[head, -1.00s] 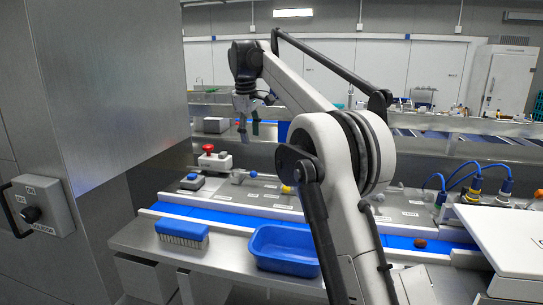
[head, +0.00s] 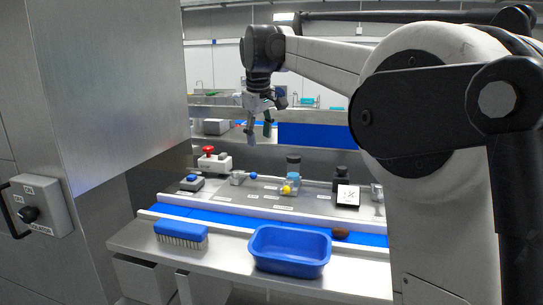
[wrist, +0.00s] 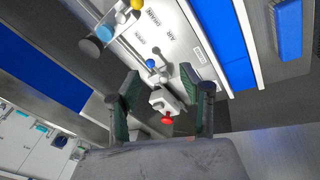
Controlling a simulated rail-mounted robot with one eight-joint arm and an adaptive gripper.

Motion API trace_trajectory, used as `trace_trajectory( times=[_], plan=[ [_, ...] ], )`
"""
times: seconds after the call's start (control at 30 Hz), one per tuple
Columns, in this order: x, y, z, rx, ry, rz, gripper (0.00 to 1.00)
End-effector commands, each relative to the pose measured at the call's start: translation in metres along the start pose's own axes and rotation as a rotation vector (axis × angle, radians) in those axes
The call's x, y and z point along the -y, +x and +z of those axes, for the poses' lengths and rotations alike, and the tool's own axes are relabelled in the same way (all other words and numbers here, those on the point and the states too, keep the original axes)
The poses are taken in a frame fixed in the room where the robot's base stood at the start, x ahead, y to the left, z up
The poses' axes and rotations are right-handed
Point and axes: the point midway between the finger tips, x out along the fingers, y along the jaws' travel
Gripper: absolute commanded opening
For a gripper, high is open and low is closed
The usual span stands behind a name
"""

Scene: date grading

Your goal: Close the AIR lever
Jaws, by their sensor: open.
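The AIR lever (head: 253,176) has a blue ball knob and sits by a small grey valve body (head: 238,178) on the steel panel behind the blue belt. Its knob points right along the panel in the head view. In the wrist view the blue knob (wrist: 150,63) shows near the AIR label, a little beyond and between my fingertips. My gripper (head: 259,135) hangs above the lever with its fingers apart and empty, clear of it. In the wrist view my gripper (wrist: 160,82) has one dark green finger pad on each side.
A brush (head: 181,233) and blue tub (head: 290,251) lie in front. A date (head: 340,232) lies on the belt.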

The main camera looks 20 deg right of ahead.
Motion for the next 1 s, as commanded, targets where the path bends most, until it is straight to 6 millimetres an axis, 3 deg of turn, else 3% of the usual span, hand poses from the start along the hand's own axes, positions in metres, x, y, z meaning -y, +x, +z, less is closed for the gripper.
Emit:
trace_trajectory(
  times=[0.7,1.0],
  plan=[
    [0.047,-0.012,0.078,-0.074,0.135,0.017,0.40],
    [0.058,-0.012,0.096,-0.092,0.166,0.021,0.40]
  ],
)
